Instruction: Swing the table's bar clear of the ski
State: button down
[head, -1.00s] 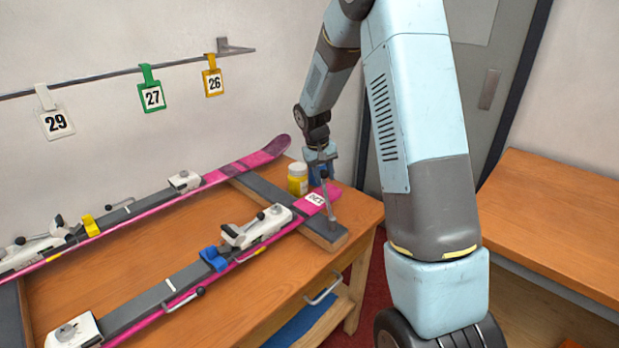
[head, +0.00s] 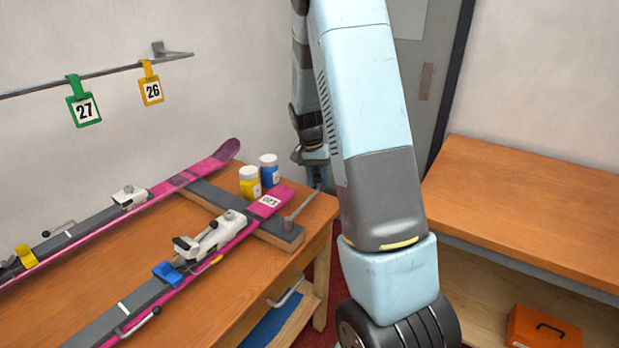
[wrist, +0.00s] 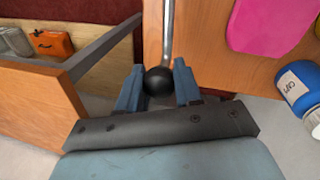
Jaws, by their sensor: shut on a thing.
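The table's grey bar (head: 301,205) runs from its pivot on the cross rest to its black ball knob (wrist: 159,80). My gripper (wrist: 159,88) is shut on the knob, one blue finger on each side. In the head view my gripper (head: 316,160) is partly hidden behind my arm, and the knob cannot be made out. The near pink and grey ski (head: 240,232) lies on the table with its labelled pink end beside the bar. The bar lies to the right of that end, with a gap between them. The pink end also shows in the wrist view (wrist: 270,22).
A yellow jar (head: 250,185) and a blue jar (head: 269,172) stand just behind the ski's end. A second ski (head: 160,190) lies farther back. A second bench (head: 530,210) is at the right, with an orange box (head: 540,328) below.

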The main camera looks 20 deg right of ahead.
jog(key=shift+s+d+m, duration=0.35)
jog(key=shift+s+m, duration=0.05)
jog(key=shift+s, duration=0.1)
jog(key=c, duration=0.8)
grip_release()
notch_tip(320, 180, up, 14)
jog(key=w+a, duration=0.1)
jog(key=w, duration=0.1)
jog(key=shift+a+f, duration=0.25)
jog(key=shift+a, duration=0.15)
